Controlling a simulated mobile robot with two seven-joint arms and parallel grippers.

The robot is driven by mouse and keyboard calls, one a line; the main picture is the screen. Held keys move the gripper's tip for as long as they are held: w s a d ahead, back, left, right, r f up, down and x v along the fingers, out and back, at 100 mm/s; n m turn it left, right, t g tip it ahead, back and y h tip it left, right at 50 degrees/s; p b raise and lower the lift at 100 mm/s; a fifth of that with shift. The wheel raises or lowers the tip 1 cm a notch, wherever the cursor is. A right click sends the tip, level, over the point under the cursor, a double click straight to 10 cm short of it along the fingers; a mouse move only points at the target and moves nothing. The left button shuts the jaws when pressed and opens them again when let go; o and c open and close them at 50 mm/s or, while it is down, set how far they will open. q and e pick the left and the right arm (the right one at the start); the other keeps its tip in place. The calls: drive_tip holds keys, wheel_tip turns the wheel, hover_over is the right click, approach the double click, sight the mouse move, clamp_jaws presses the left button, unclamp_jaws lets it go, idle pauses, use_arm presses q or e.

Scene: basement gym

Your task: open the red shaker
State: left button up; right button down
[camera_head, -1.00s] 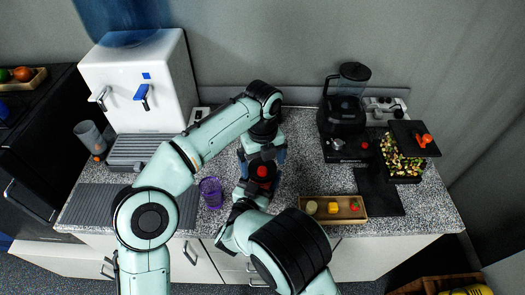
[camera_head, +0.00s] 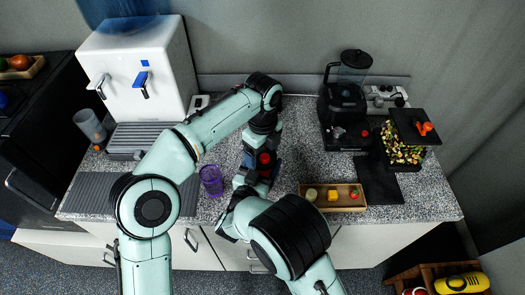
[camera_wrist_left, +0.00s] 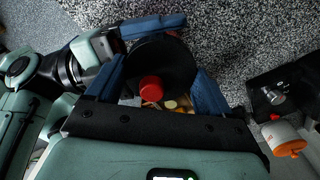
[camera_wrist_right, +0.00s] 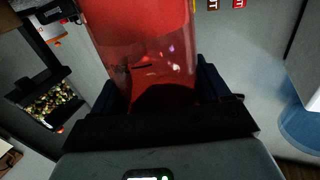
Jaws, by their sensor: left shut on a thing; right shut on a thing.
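The red shaker has a translucent red body (camera_wrist_right: 145,45), which fills the top of the right wrist view between my right fingers. Its black lid (camera_wrist_left: 165,62) with a round red cap (camera_wrist_left: 151,88) sits between the blue fingers of my left gripper (camera_wrist_left: 157,85). In the head view the red cap (camera_head: 264,158) shows small between the two hands. My left gripper (camera_head: 262,163) is shut on the lid from above. My right gripper (camera_wrist_right: 155,88) is shut on the body, lower down. The hands hide most of the shaker, and I cannot tell whether lid and body are apart.
A purple glass (camera_head: 211,181) stands left of the hands. A wooden tray (camera_head: 309,206) with small food pieces lies right, near the counter's front edge. A black blender (camera_head: 343,105) stands behind it, beside a chopped-food container (camera_head: 402,158). A white water dispenser (camera_head: 140,75) stands back left.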

use_arm(q)
drive_tip(key=n, duration=1.1)
drive_tip(key=shift+n, duration=0.3)
drive_tip(key=n, duration=0.4)
drive_tip(key=shift+n, duration=0.4)
drive_tip(key=n, duration=0.6)
drive_tip(key=shift+r+n, duration=0.1)
drive_tip(key=shift+n, duration=0.3)
drive_tip(key=n, duration=0.8)
drive_tip(key=shift+r, duration=0.15)
drive_tip(key=shift+r, duration=0.95)
